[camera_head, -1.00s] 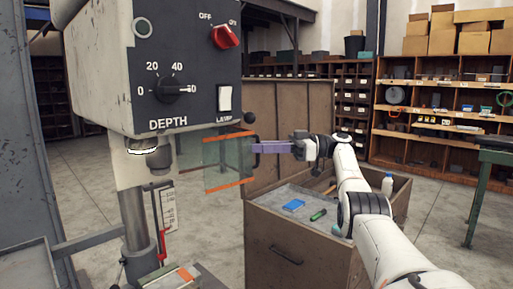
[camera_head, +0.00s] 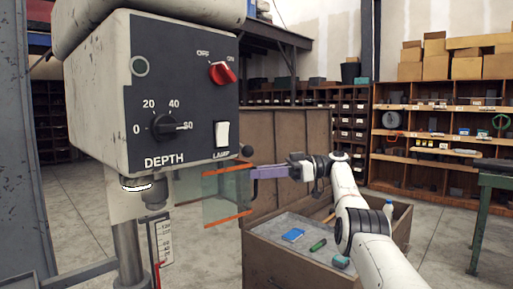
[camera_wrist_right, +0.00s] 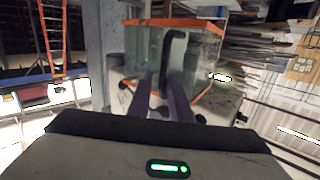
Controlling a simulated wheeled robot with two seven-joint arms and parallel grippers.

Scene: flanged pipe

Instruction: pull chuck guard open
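The chuck guard (camera_head: 222,198) is a clear greenish panel with orange edges, beside and right of the chuck (camera_head: 153,196) under the drill head. My right gripper (camera_head: 256,173) reaches it from the right, with its purple fingers at the guard's dark handle (camera_head: 252,184). In the right wrist view, the black handle (camera_wrist_right: 169,55) runs down between the fingers, which stand only a narrow gap apart and appear shut on it. The guard (camera_wrist_right: 199,55) stands just beyond. My left gripper is not in view.
The drill head (camera_head: 175,95) with its dial and switches stands at left. An open crate (camera_head: 290,260) holding a blue item and a green item stands below my right arm. Shelves (camera_head: 440,165) and a green table (camera_head: 490,181) are at right.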

